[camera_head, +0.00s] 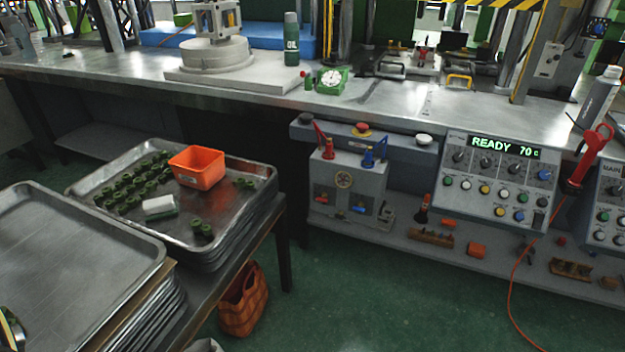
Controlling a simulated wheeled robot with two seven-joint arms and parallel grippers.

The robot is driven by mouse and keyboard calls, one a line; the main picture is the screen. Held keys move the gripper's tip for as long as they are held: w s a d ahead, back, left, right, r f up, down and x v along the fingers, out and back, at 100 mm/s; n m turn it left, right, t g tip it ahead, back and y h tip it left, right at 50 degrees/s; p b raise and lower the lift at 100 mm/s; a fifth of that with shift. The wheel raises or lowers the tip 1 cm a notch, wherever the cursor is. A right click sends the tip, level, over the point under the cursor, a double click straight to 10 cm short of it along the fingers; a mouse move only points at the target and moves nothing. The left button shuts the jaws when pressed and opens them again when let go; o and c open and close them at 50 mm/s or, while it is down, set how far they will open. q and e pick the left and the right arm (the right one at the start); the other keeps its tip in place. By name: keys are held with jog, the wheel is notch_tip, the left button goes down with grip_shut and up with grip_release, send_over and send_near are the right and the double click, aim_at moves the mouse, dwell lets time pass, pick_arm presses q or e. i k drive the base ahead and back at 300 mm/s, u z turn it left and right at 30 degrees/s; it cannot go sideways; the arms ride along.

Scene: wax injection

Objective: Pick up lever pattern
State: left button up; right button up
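Several small dark green wax pieces (130,188) stand in rows on the left part of a metal tray (235,245). More green pieces lie apart from the rows, at the tray's front (203,231) and at its right side (245,184). They are too small to tell which, if any, is the lever pattern. Neither of my grippers can be made out. A small dark and yellow shape (10,330) is cut off at the lower left corner, and I cannot tell what it is.
An orange bin (197,167) and a white-and-green block (160,208) are on the tray. An empty tray stack (75,265) stands at left. The metal workbench (130,72) holds an oil can (291,40) and a green-based dial (332,80). A control panel (495,180) reads "READY 70".

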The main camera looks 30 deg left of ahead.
aim_at(240, 182)
jog(key=z, duration=0.15)
jog(key=i, duration=1.3)
jog(key=u, duration=3.25)
